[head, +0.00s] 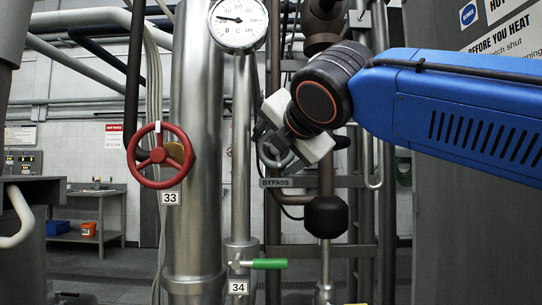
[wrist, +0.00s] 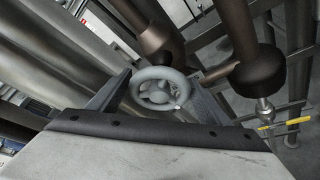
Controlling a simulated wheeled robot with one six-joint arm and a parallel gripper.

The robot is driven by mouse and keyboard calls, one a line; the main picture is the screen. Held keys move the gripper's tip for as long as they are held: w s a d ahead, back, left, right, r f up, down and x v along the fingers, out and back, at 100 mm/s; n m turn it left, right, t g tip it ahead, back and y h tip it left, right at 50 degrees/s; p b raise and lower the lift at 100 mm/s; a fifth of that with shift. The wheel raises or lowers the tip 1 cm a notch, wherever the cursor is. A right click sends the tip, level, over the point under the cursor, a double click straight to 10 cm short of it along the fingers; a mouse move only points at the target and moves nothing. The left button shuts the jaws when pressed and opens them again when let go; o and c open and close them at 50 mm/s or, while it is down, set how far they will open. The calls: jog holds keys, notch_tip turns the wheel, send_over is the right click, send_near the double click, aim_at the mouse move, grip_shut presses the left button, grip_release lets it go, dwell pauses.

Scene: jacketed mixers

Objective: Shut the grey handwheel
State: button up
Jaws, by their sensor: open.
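The grey handwheel (wrist: 160,88) is a small spoked wheel, seen in the wrist view between the two fingers of my gripper (wrist: 157,90). The fingers stand apart on its left and right, with a small space on each side; I cannot tell whether either touches the rim. In the head view the grey handwheel (head: 276,153) shows only in part, behind my gripper (head: 277,140). A label reading BYPASS (head: 276,183) hangs just below it.
A red handwheel (head: 160,155) with tag 33 is at left on a wide steel pipe. A green lever (head: 269,264) with tag 34 is below. A pressure gauge (head: 238,22) is above. A dark round fitting (head: 326,217) and upright pipes stand close to my gripper's right.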

jog(key=shift+x, duration=1.45)
jog(key=c, duration=0.8)
